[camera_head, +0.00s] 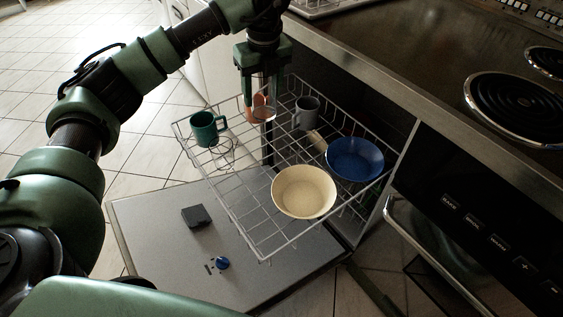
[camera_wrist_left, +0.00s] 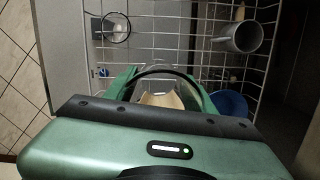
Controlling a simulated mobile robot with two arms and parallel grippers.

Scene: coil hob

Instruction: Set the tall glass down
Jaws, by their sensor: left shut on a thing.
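My left gripper (camera_head: 262,98) points down over the back part of the wire rack (camera_head: 238,222). It is shut on the tall glass (camera_head: 262,112), a clear vessel with a brownish tint that shows between and below the fingers. I cannot tell whether its base touches the wires. In the left wrist view, the fingers (camera_wrist_left: 160,90) are at the middle, with a clear curved rim (camera_wrist_left: 165,70) of the glass just beyond. The grey mug (camera_head: 306,112) stands close to the right of the glass.
The rack also holds a green mug (camera_head: 205,129) at left, a blue bowl (camera_head: 356,160) at right and a cream bowl (camera_head: 304,192) in front. The open dishwasher door (camera_head: 150,215) lies below. The counter with coil hob (camera_head: 510,105) is at right. The rack's front-left wires are clear.

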